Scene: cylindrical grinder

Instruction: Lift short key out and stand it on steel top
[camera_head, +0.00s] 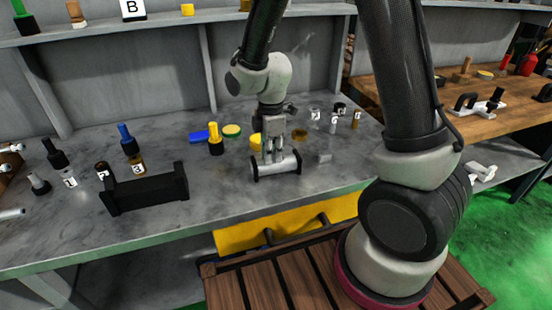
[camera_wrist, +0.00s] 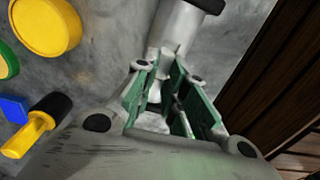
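A silver cylinder (camera_head: 288,165) with black ends lies on the grey steel bench top (camera_head: 225,190); it also shows in the wrist view (camera_wrist: 178,28). My gripper (camera_head: 272,158) points down right over its middle. In the wrist view the green-padded fingers (camera_wrist: 167,80) stand apart, with part of the silver cylinder visible between and beyond them. I cannot make out the short key; the fingers and the cylinder may hide it.
A black cradle (camera_head: 146,192) stands at the left. Close behind the cylinder are a yellow-and-black plug (camera_head: 215,142), a blue block (camera_head: 199,136) and yellow discs (camera_head: 232,130). Labelled small parts (camera_head: 333,124) stand at the back right. The bench front is clear.

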